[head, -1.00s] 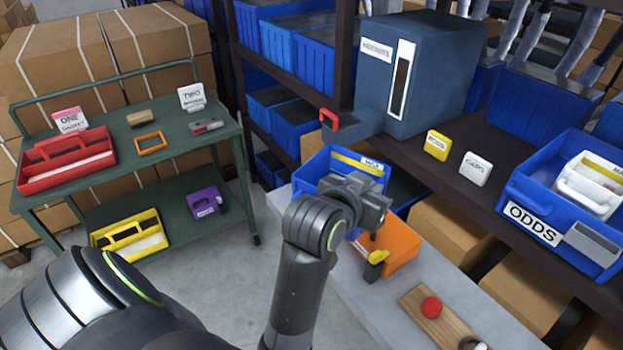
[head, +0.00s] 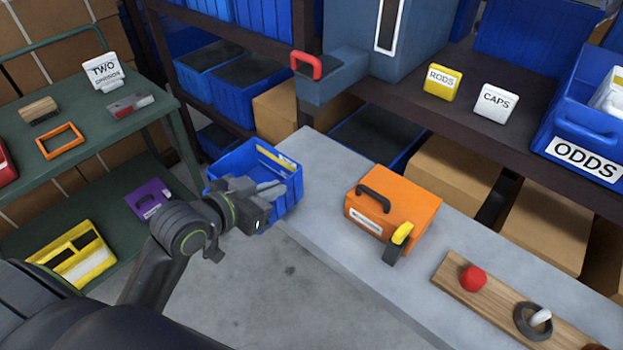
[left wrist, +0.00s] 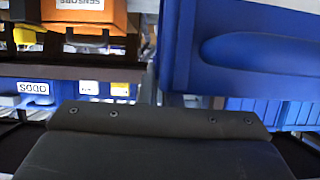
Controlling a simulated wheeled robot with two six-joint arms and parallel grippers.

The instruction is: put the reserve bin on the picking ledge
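A blue open bin with a yellow and white label strip (head: 225,172), which I take to be the reserve bin, is at the far left end of the grey ledge (head: 318,185), likely the picking ledge. My left gripper (head: 262,198) is at the bin's near side and seems shut on its wall. The fingertips are partly hidden. In the left wrist view a large blue wall (left wrist: 240,25) fills the upper right, close to the gripper. The bin overlaps the ledge's left edge in the picture; I cannot tell whether it touches it. My right gripper is out of view.
An orange box (head: 418,207) with a dark handle and a yellow-topped clip stands mid-ledge. A wooden board (head: 495,300) with a red knob lies nearer. A green cart (head: 85,135) stands left. A shelf holds a blue ODDS bin (head: 575,140). The ledge between blue bin and orange box is clear.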

